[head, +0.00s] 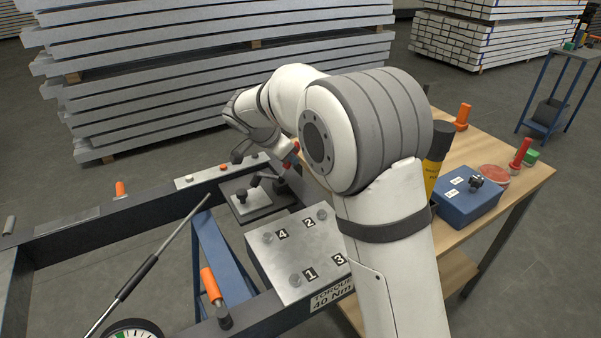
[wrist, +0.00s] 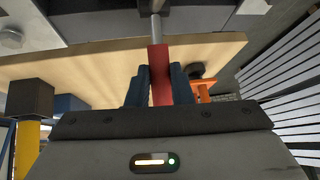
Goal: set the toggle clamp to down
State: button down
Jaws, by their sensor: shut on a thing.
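The toggle clamp (head: 267,180) is a dark mechanism on a dark plate on the frame, behind the numbered metal block. Its red handle (head: 292,158) rises from it, partly hidden by my arm. In the wrist view, the red grip (wrist: 159,74) at the end of a metal rod lies between the two blue fingers of my gripper (wrist: 157,90). The fingers are shut on this grip. A black-tipped spindle (head: 241,195) stands over the dark plate. My arm hides part of the clamp's base, and I cannot tell whether the spindle touches the plate.
The metal block (head: 284,248) with several numbered bolts sits in front of the clamp. A wooden table (head: 520,178) on the right holds a blue box (head: 468,205), a red dish and bottles. Orange-handled clamps (head: 211,285) stand on the frame. Stacked beams (head: 200,70) fill the back.

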aim_at(274, 177)
jog(key=h+b, duration=0.1)
jog(key=b, duration=0.1)
jog(key=a+t+h+b, duration=0.1)
jog(key=b, duration=0.1)
jog(key=s+a+t+b, duration=0.1)
jog(key=b, duration=0.2)
jog(key=shift+f+h, duration=0.25)
jog(key=shift+h, duration=0.15)
jog(key=h+b, duration=0.1)
jog(key=s+a+t+b, duration=0.1)
jog(key=b, duration=0.1)
jog(key=h+b, duration=0.1)
jog(key=b, duration=0.1)
jog(key=shift+s+a+r+n+t+h, duration=0.15)
jog(key=shift+a+r+n+t+h, duration=0.15)
jog(key=shift+n+t, duration=0.1)
jog(key=shift+b, duration=0.3)
jog(key=c, duration=1.3)
grip_release()
jog(key=shift+r, duration=0.1)
jog(key=p+v, duration=0.1)
jog(key=v, duration=0.7)
jog(key=shift+p, duration=0.35)
